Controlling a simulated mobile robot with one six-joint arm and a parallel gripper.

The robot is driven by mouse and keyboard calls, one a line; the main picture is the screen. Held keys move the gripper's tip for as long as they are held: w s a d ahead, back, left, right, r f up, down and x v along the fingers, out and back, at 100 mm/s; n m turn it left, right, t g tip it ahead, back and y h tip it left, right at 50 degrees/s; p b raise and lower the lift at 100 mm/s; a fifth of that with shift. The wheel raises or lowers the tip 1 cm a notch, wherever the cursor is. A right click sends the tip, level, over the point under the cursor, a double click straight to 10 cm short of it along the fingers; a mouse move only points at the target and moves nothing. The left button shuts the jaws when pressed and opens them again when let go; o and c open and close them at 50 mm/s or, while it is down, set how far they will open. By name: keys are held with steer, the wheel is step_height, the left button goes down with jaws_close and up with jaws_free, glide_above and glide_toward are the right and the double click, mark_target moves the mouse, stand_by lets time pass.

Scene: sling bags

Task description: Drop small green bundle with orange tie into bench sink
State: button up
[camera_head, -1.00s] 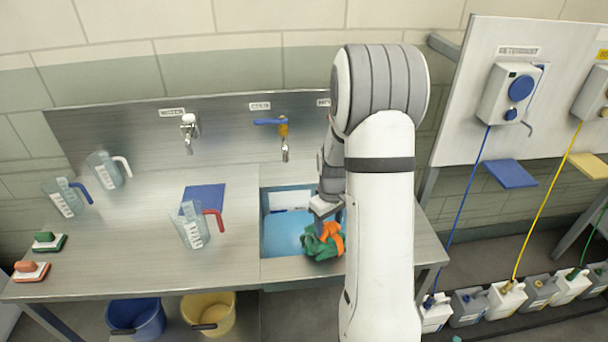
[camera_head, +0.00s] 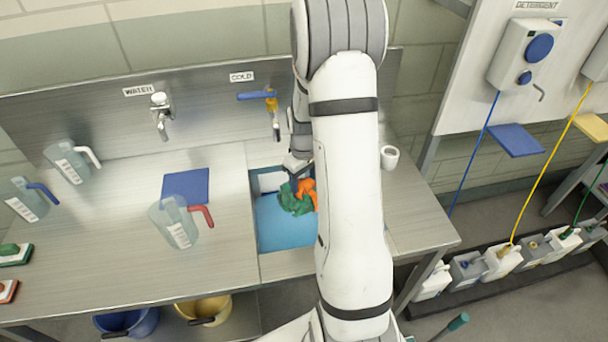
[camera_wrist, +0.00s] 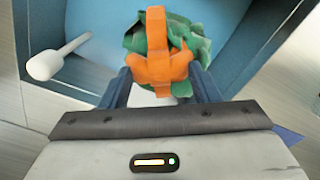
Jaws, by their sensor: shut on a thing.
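The small green bundle (camera_head: 293,200) with its orange tie (camera_head: 307,190) is over the bench sink in the head view. My gripper (camera_head: 297,180) is shut on the bundle. In the wrist view the two fingers of my gripper (camera_wrist: 160,85) close on the orange tie (camera_wrist: 158,62), and the green cloth (camera_wrist: 185,30) spreads beyond it. The bench sink (camera_head: 275,250) is a blue-lined basin, its right part hidden behind my arm. In the wrist view the blue sink (camera_wrist: 90,20) shows below and around the bundle. I cannot tell how high above the sink bottom the bundle is.
A white cup (camera_head: 389,157) is right of my arm. A white-ended rod (camera_wrist: 45,66) is beside the sink's edge.

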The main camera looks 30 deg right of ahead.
steer(key=shift+f+b, duration=0.75)
steer(key=shift+f, duration=0.95)
steer(key=o, duration=1.5)
steer(key=shift+s, duration=0.1)
steer(key=shift+r, duration=0.15)
step_height(320, 180, up, 8)
steer(key=shift+f+b, duration=0.2)
steer(key=shift+b, duration=0.4)
